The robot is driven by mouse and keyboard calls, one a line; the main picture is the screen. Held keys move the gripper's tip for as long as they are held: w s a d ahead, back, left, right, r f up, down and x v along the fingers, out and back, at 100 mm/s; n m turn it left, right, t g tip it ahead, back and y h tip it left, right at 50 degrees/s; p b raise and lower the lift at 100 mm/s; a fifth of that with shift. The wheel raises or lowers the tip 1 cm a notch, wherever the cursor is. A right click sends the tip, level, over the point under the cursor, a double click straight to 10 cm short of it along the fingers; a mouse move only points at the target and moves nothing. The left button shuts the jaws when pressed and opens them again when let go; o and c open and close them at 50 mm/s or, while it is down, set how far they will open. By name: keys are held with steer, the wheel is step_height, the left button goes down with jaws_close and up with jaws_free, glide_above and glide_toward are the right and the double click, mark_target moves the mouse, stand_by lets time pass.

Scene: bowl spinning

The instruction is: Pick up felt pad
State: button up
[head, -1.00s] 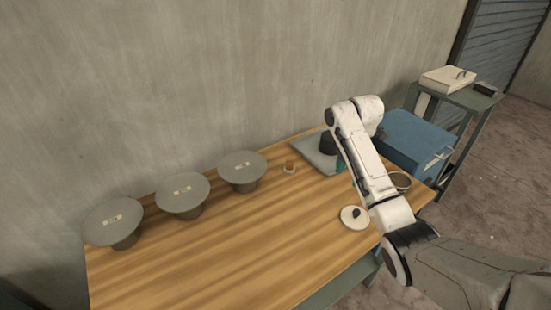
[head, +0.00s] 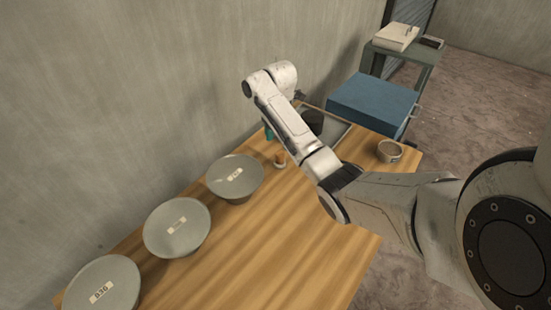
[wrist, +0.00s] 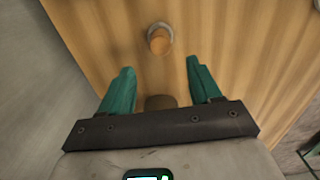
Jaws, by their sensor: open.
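I cannot pick out a felt pad for certain. A small orange-brown cylinder (wrist: 160,42) in a pale round base stands on the wooden table (wrist: 225,40). The cylinder lies just beyond the fingertips in the wrist view. A brown rounded shape (wrist: 160,102) shows between the finger bases; I cannot tell what it is. In the head view, my arm hides part of the table.
Three grey labelled bowls (head: 236,177) line the wall side. A dark cylinder (head: 312,121) on a grey tray (head: 337,133) is behind my arm. A tan round container (head: 390,151) is near the right edge. A blue box (head: 375,100) stands beyond. The table's front middle is clear.

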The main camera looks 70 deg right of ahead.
mark_target(280, 153)
step_height(280, 153, down, 3)
steer(key=shift+r, duration=0.1)
steer(key=shift+s+d+f+p, duration=0.1)
steer(key=shift+f+p, duration=0.05)
steer(key=shift+f, duration=0.75)
steer(key=shift+d+f+p, duration=0.15)
steer(key=shift+f+p, duration=0.05)
steer(key=shift+f, duration=0.7)
steer(key=shift+s+d+f+p, duration=0.1)
steer(key=shift+f+p, duration=0.05)
steer(key=shift+f, duration=0.75)
steer(key=c, duration=1.1)
steer(key=shift+r, duration=0.2)
